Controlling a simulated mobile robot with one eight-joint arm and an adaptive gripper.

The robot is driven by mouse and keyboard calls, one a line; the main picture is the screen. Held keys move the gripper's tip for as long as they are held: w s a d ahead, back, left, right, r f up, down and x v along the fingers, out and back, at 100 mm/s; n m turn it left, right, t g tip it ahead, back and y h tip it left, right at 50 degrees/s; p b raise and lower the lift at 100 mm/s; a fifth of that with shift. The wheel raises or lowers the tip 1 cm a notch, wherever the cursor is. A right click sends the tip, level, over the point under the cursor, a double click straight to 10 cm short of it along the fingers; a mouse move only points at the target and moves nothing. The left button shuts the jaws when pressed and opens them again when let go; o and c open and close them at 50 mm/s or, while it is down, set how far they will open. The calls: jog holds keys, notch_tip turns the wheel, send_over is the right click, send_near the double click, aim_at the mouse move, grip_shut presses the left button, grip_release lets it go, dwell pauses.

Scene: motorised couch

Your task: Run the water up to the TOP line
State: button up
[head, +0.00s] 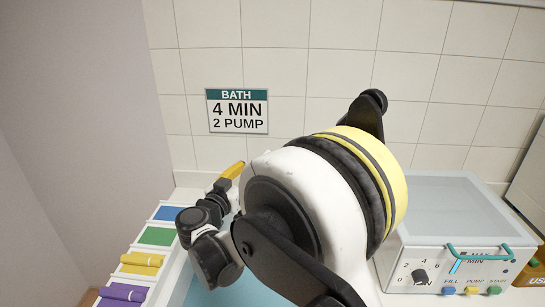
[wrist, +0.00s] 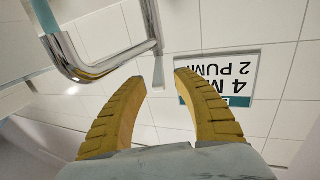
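My gripper (wrist: 158,77) has two yellow ridged fingers. In the wrist view their tips stand apart with nothing between them. In the head view part of my gripper (head: 232,170) shows beyond my arm, in front of the tiled wall. A bent chrome tube (wrist: 110,62) is at the upper left of the wrist view, beyond the fingers and apart from them; I cannot tell whether it is a tap. A strip of pale blue surface (head: 212,288), perhaps water, shows at the bottom of the head view, mostly behind my arm. I see no TOP line.
A wall sign (head: 238,111) reads BATH, 4 MIN, 2 PUMP. At right a white box (head: 395,268) has a clear lid, teal handle, dial (head: 419,276) and FILL, PUMP and START buttons. Racks with blue, green, yellow and purple slots (head: 157,236) stand at left. My arm blocks the middle.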

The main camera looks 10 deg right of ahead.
jog(key=b+x, duration=0.1)
jog(key=x, duration=0.7)
jog(key=shift+d+b, duration=0.1)
jog(key=shift+b, duration=0.2)
grip_shut()
